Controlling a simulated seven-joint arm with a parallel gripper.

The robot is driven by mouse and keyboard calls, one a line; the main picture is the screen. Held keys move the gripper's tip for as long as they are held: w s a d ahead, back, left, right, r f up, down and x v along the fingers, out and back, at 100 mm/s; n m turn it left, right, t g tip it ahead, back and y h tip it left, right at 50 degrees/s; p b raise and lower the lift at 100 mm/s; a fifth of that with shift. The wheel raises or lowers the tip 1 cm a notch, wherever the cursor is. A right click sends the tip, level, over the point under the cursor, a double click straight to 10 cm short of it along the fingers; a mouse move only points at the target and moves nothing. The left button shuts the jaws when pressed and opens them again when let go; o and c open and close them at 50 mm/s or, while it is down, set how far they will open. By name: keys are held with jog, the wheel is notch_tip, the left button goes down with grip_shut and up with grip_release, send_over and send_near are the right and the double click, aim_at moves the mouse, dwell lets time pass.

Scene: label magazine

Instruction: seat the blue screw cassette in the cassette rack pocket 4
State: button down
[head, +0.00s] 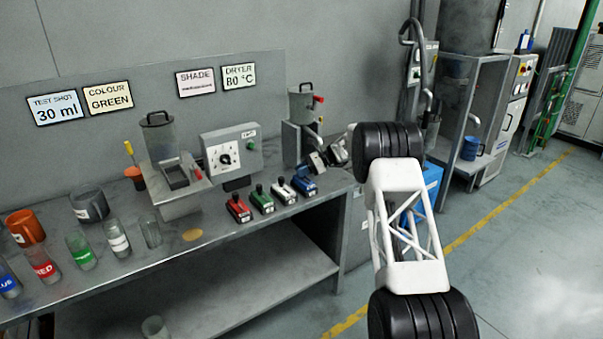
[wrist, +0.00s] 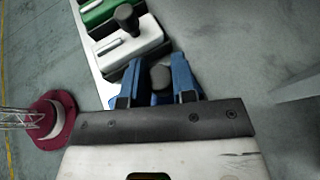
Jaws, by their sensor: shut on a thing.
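The blue screw cassette (head: 304,186) is at the right end of a row of cassettes near the bench's front edge. My gripper (head: 318,166) is low over it from behind and right, shut on it. In the wrist view, my gripper (wrist: 160,88) has a dark round knob (wrist: 160,76) between its fingers, with blue to both sides. The fingers hide much of the cassette's body there. The white cassette (head: 282,190) stands just beside it, upright, with the green one (head: 261,199) and red one (head: 238,208) further left. I cannot make out rack pockets or pocket numbers.
A grey control box (head: 231,151) with a dial stands behind the row. A lidded hopper (head: 158,135) stands to its left, and a grey canister (head: 301,104) behind my gripper. Cups and labelled glasses fill the bench's left.

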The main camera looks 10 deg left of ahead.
jog(key=shift+f, duration=0.3)
jog(key=shift+f, duration=0.1)
jog(key=c, duration=0.9)
grip_release()
jog(key=shift+d, duration=0.1)
jog(key=v, duration=1.2)
